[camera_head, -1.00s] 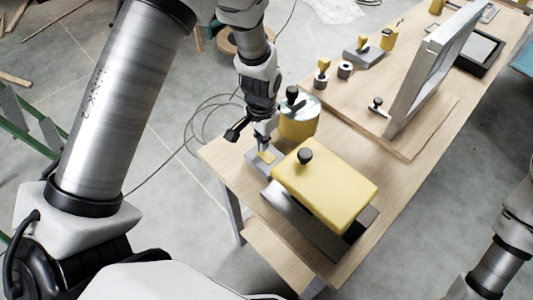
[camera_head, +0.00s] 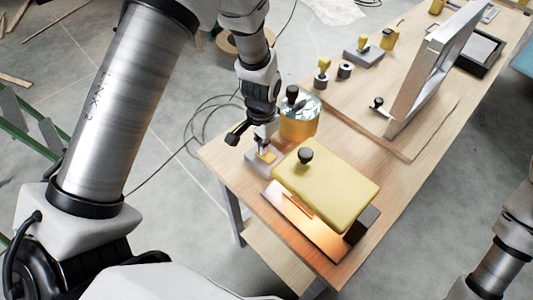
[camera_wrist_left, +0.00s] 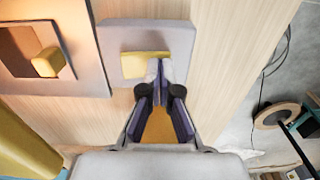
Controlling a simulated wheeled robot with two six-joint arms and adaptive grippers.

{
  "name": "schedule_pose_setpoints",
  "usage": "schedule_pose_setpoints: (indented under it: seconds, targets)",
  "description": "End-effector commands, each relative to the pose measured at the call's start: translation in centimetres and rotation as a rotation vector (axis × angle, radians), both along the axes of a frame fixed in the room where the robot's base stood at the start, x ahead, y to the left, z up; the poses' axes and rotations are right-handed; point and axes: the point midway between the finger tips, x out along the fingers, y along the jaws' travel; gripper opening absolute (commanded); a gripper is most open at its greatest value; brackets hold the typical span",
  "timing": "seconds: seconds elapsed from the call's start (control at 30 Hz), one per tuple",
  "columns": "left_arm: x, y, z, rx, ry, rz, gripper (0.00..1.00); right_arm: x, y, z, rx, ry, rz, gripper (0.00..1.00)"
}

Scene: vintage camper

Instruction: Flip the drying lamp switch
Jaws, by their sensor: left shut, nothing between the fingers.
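The drying lamp's yellow hood (camera_head: 325,184), with a black knob on top, stands over a flat base near the table's front end. An orange glow lights the base (camera_head: 300,222) under it. Beside it, the switch is a grey box (camera_head: 252,160) with a yellow rocker; in the left wrist view the rocker (camera_wrist_left: 140,64) sits on the grey plate (camera_wrist_left: 180,40). My left gripper (camera_head: 263,148) is shut and empty, with its tips at the rocker's edge; I cannot tell whether they touch. My right gripper is out of view.
A yellow jar (camera_head: 298,128) with a metallic lid and black knob stands just behind the switch. A grey upright frame (camera_head: 418,90) stands on a board farther back. Yellow-handled stamps (camera_head: 322,74) and a black tray (camera_head: 479,52) are beyond. The table's left edge is close to the switch.

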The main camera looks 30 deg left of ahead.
Motion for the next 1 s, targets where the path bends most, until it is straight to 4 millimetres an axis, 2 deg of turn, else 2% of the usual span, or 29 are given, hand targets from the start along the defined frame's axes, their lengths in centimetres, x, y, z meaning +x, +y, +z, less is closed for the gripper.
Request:
schedule_pose_setpoints:
  seconds: [0.17, 0.8, 1.0]
  targets:
    - [0.0, 0.0, 0.9, 0.0, 0.0, 0.0, 0.0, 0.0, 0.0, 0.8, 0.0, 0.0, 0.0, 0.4]
    - [0.0, 0.0, 7.0, 0.0, 0.0, 0.0, 0.0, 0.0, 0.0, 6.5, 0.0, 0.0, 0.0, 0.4]
    - [0.0, 0.0, 7.0, 0.0, 0.0, 0.0, 0.0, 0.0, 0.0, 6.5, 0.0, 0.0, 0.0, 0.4]
